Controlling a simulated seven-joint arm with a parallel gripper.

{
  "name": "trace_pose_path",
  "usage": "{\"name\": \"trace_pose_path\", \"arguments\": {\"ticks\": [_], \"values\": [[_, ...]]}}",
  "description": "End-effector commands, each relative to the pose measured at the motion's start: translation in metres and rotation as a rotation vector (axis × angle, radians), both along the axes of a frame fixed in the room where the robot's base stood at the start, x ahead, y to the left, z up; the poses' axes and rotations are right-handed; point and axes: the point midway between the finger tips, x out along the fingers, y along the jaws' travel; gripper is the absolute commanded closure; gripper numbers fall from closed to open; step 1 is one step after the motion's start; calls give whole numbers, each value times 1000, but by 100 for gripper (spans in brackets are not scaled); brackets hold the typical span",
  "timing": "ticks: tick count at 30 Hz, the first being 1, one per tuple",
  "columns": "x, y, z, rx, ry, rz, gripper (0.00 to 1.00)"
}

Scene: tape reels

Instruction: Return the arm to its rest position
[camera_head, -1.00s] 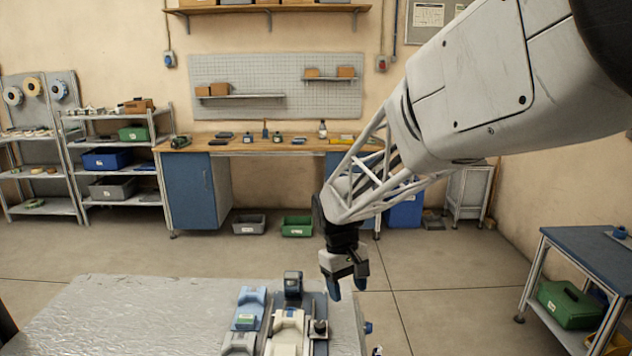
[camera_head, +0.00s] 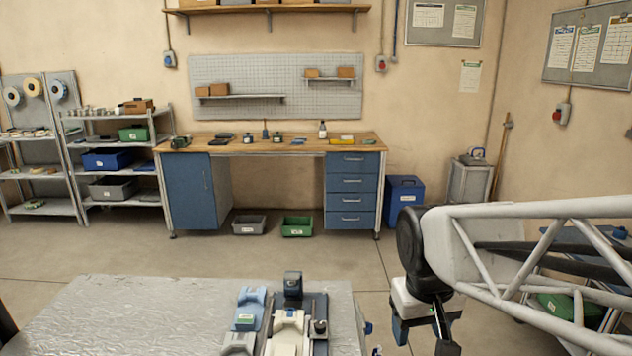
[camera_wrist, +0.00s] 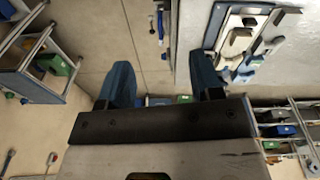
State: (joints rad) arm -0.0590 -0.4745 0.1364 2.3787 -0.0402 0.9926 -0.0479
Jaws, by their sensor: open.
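My arm reaches in from the right edge in the head view. The wrist end hangs low, just right of the silver-topped table (camera_head: 120,310). My gripper shows in the wrist view (camera_wrist: 165,85) with its two blue fingers spread apart and nothing between them. In the head view its fingertips are not clearly seen. It is apart from the cluster of tape fixtures on the table, which holds a blue holder (camera_head: 250,305), a cream holder (camera_head: 287,330) and a dark upright part (camera_head: 293,284). The fixtures also show at the upper right of the wrist view (camera_wrist: 240,45).
A workbench (camera_head: 270,145) with blue drawers stands at the back wall. Shelves (camera_head: 115,150) with bins are at the left. Grey and green bins (camera_head: 297,226) sit on the floor. A blue side table is partly hidden behind my arm at right. The floor between is clear.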

Motion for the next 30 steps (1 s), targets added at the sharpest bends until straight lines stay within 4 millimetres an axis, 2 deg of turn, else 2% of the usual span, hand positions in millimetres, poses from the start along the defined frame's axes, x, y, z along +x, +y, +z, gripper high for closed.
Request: {"name": "trace_pose_path", "arguments": {"ticks": [1, 6, 12, 18, 30], "values": [[-12, -4, 1, 5, -17, -18, 41], [-44, -13, 1, 22, -68, -75, 41], [-72, -18, -3, 36, -107, -124, 41], [-81, -20, -5, 42, -124, -142, 41], [-82, -20, -5, 42, -124, -143, 41]]}}
